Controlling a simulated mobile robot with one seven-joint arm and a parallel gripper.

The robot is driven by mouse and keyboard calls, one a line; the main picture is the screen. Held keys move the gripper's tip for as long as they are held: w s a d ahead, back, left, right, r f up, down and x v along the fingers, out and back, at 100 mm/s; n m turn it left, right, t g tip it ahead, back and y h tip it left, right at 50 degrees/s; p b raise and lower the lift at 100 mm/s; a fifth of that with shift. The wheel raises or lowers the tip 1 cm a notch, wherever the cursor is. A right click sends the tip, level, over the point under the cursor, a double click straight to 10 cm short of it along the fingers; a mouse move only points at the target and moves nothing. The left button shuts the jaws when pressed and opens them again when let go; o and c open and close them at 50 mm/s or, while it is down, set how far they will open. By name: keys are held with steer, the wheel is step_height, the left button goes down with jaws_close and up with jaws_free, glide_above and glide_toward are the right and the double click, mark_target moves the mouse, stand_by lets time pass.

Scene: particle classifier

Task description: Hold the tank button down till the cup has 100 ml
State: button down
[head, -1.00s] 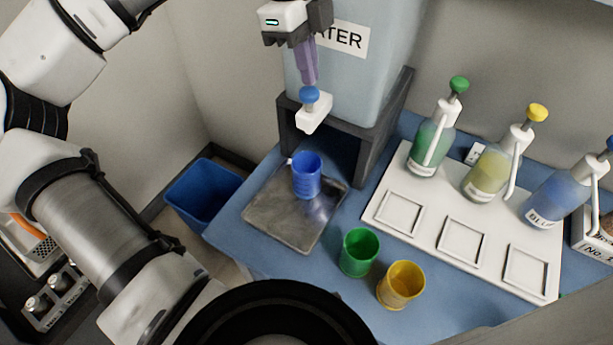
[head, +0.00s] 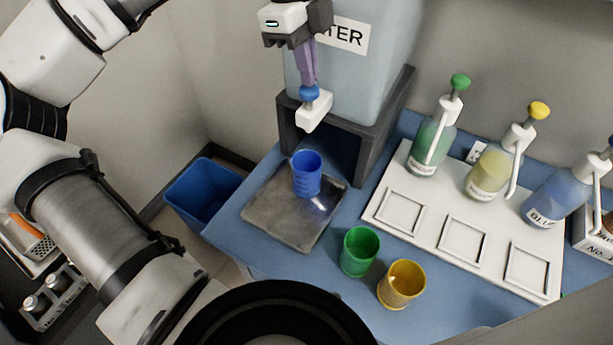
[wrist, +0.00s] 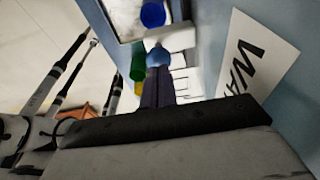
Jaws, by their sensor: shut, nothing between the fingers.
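The water tank (head: 352,85) stands on a dark stand at the back, with a white spout block (head: 313,112) on its front. The blue tank button (head: 309,93) sits on top of the block and also shows in the wrist view (wrist: 158,57). My gripper (head: 309,82) points down with its fingers shut and empty, their tips at the button and seemingly touching it. In the wrist view the fingers (wrist: 157,76) end at the button. The blue cup (head: 307,175) stands upright on the metal tray (head: 268,222) below the spout. Its water level cannot be read.
A green cup (head: 359,252) and a yellow cup (head: 401,286) stand at the table's front. Green, yellow and blue pump bottles stand along a white board (head: 408,187) with square recesses at right. A blue bin (head: 199,191) is on the floor at left.

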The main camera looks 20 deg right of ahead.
steer(key=shift+f+b, duration=0.75)
steer(key=shift+f, duration=0.35)
stand_by(0.7)
step_height(320, 180, up, 7)
steer(key=p, duration=0.5)
steer(key=shift+r, duration=0.15)
stand_by(1.2)
